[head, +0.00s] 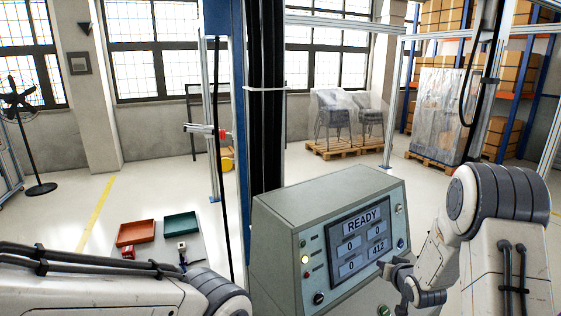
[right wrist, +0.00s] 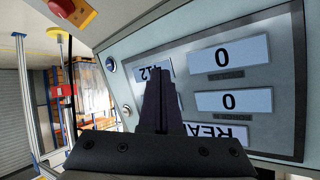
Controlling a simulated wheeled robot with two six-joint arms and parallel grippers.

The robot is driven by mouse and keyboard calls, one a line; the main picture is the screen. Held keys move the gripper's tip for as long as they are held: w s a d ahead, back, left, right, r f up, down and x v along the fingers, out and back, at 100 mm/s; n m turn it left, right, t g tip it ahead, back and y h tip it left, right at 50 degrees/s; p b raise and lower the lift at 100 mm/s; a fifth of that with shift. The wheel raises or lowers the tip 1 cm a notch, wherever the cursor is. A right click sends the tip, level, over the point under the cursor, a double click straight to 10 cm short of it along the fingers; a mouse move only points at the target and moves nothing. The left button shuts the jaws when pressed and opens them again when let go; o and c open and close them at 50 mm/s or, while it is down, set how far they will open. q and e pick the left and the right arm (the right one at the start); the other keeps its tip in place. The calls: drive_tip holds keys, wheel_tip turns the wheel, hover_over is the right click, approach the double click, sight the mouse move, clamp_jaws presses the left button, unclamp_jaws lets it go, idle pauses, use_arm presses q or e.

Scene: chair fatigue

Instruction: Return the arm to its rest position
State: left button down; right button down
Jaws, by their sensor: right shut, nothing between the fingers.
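My right arm (head: 490,210) reaches in from the right side of the head view. Its gripper (head: 382,264) is at the lower right of the control box's screen, close in front of the panel. In the right wrist view the gripper (right wrist: 160,95) is shut and empty, with its fingers together in front of the screen, partly covering the 412 field. Whether the fingertips touch the panel I cannot tell. My left arm (head: 110,285) crosses the bottom left of the head view. Its gripper is not visible.
The grey-green control box (head: 290,215) shows READY, with lamps and buttons beside its screen (head: 362,243). A dark post (head: 264,100) stands behind it. A red tray (head: 136,232) and a green tray (head: 180,225) lie at left. Wrapped chairs (head: 335,115) stand on pallets behind.

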drive_tip(key=s+a+r+n+g+y, duration=0.1)
drive_tip(key=s+a+r+n+g, duration=0.2)
drive_tip(key=s+a, duration=0.55)
drive_tip(key=s+a+r+n+g, duration=0.25)
drive_tip(key=s+a, duration=0.35)
drive_tip(key=a, duration=0.6)
drive_tip(key=s+a+r+n+g, duration=0.2)
drive_tip(key=s+g, duration=0.1)
drive_tip(key=s, duration=0.9)
drive_tip(key=s+a+r+n+g, duration=0.1)
drive_tip(key=s+a+n+g, duration=0.1)
drive_tip(key=s, duration=1.1)
drive_tip(key=shift+a+r+n+g, duration=0.15)
drive_tip(key=shift+r+n+g, duration=0.25)
drive_tip(key=shift+g, duration=0.25)
drive_tip(key=shift+w, duration=0.1)
